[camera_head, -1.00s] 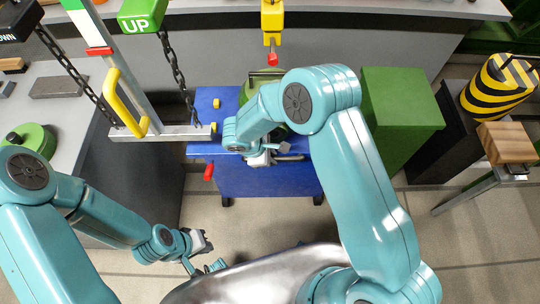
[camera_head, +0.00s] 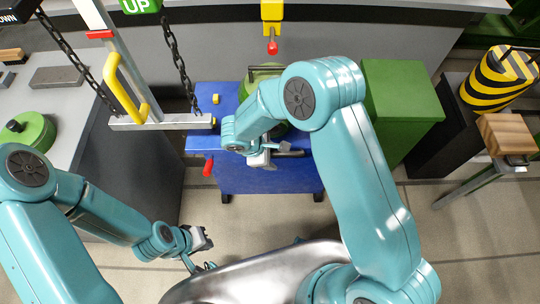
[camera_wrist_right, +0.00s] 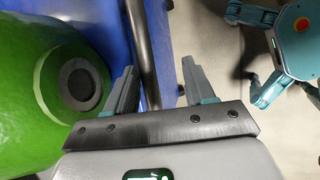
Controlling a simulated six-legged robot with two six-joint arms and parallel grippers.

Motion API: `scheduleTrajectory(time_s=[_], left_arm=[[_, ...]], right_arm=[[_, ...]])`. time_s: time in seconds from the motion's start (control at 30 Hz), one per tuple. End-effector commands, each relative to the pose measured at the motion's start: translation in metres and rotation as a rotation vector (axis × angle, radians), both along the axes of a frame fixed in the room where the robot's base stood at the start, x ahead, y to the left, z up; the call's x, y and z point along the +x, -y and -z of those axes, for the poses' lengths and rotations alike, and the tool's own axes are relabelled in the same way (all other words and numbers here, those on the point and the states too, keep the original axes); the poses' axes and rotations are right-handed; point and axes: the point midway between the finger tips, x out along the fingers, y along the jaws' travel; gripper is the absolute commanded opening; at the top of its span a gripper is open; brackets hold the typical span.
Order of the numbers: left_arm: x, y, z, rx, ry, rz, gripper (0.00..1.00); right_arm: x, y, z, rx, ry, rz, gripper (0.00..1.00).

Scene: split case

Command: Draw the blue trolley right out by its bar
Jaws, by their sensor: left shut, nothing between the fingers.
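The blue trolley (camera_head: 265,178) stands below the grey bench, with a dark bar (camera_head: 291,154) across its near side. My right gripper (camera_head: 268,160) is at that bar; my forearm hides part of the trolley. In the right wrist view its fingers (camera_wrist_right: 160,88) are apart. The dark bar (camera_wrist_right: 138,45) runs between them, closer to the left finger, and I see a gap to the right finger. The trolley's blue side also shows there (camera_wrist_right: 115,25). My left gripper (camera_head: 204,240) is shut and empty over the floor at lower left, apart from the trolley.
A green round object (camera_wrist_right: 35,90) on the trolley is beside my right gripper. A grey beam with a yellow handle (camera_head: 128,88) hangs on chains at the trolley's left. A green box (camera_head: 400,105) stands close on the right. The floor in front is clear.

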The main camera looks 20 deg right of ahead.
Motion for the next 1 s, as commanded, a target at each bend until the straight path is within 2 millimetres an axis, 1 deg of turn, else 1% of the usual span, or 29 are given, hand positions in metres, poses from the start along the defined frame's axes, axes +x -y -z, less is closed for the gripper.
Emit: scheduleTrajectory(time_s=[0.03, 0.43, 0.57, 0.67, 1.0], left_arm=[[0.000, 0.000, 0.000, 0.000, 0.000, 0.000, 0.00], [0.000, 0.000, 0.000, 0.000, 0.000, 0.000, 0.00], [0.000, 0.000, 0.000, 0.000, 0.000, 0.000, 0.00], [0.000, 0.000, -0.001, 0.000, 0.000, 0.000, 0.00], [0.000, 0.000, -0.006, 0.000, 0.000, 0.000, 0.00]], right_arm=[[-0.004, -0.001, 0.003, 0.000, -0.009, 0.000, 0.46], [-0.005, -0.001, 0.003, 0.001, -0.011, 0.001, 0.46], [-0.005, -0.004, -0.004, 0.001, -0.009, 0.001, 0.46], [-0.005, -0.011, -0.020, 0.002, -0.005, -0.001, 0.46], [-0.011, -0.048, -0.101, 0.003, -0.004, -0.002, 0.46]])
